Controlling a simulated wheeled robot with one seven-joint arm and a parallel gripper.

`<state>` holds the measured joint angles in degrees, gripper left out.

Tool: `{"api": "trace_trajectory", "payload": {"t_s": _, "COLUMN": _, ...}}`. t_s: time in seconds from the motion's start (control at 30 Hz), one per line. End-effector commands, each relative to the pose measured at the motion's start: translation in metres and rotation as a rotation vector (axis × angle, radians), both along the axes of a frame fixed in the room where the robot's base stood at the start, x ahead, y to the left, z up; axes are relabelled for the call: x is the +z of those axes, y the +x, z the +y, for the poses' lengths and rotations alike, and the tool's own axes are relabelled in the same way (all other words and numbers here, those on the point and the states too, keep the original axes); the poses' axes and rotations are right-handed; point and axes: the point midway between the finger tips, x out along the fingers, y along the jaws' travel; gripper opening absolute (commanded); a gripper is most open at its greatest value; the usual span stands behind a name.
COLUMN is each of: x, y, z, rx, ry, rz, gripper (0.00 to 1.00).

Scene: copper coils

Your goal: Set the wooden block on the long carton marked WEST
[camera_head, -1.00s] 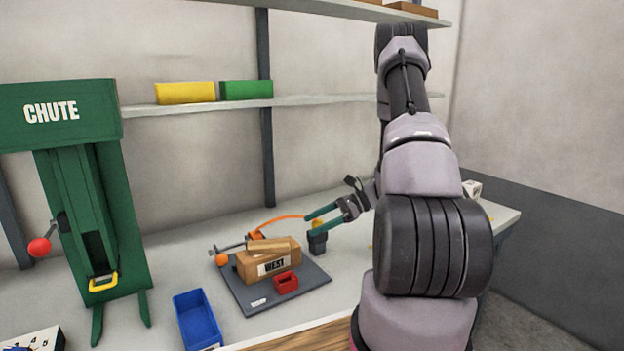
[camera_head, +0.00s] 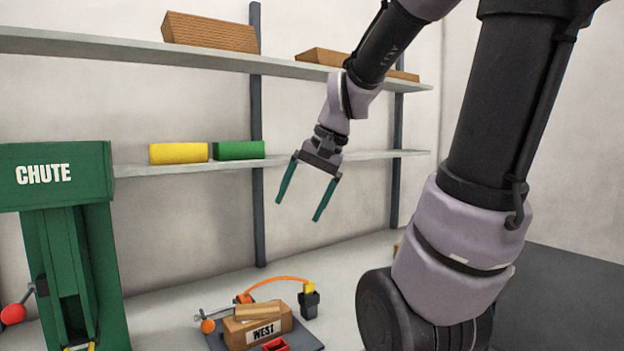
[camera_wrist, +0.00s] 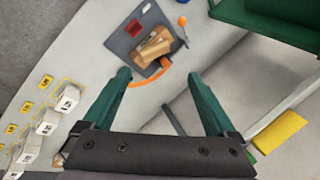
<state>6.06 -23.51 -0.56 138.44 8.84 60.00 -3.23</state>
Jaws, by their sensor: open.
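The long carton marked WEST (camera_head: 262,332) stands on a dark grey mat (camera_head: 306,341) on the bench. The wooden block (camera_head: 258,312) lies on top of the carton, toward its back edge. In the wrist view, the carton (camera_wrist: 150,54) and the paler block (camera_wrist: 154,44) are beyond the fingertips. My gripper (camera_head: 297,204) is open and empty, raised well above the bench, apart from the carton and block. It also shows open in the wrist view (camera_wrist: 160,78).
A green chute (camera_head: 70,230) stands at left with a red-knobbed lever. An orange cable (camera_head: 277,281) arcs behind the carton to a dark plug. A red bin (camera_head: 276,345) is in front. The shelf holds yellow (camera_head: 178,153) and green (camera_head: 238,150) blocks. White boxes (camera_wrist: 66,98) line the bench.

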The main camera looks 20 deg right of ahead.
Motion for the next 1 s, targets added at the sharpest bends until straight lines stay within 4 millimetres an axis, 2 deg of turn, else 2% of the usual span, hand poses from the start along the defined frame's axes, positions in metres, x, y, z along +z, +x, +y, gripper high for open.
{"api": "trace_trajectory", "payload": {"t_s": 0.03, "x": 0.013, "y": -0.011, "z": 0.002, "rx": 0.03, "ry": -0.044, "rz": -0.072, "gripper": 0.92}}
{"api": "trace_trajectory", "payload": {"t_s": 0.1, "x": 0.025, "y": -0.023, "z": 0.001, "rx": 0.062, "ry": -0.099, "rz": -0.154, "gripper": 0.92}}
{"api": "trace_trajectory", "payload": {"t_s": 0.3, "x": 0.048, "y": -0.044, "z": -0.002, "rx": 0.113, "ry": -0.195, "rz": -0.311, "gripper": 0.92}}
{"api": "trace_trajectory", "payload": {"t_s": 1.0, "x": 0.052, "y": -0.049, "z": -0.003, "rx": 0.121, "ry": -0.215, "rz": -0.343, "gripper": 0.92}}
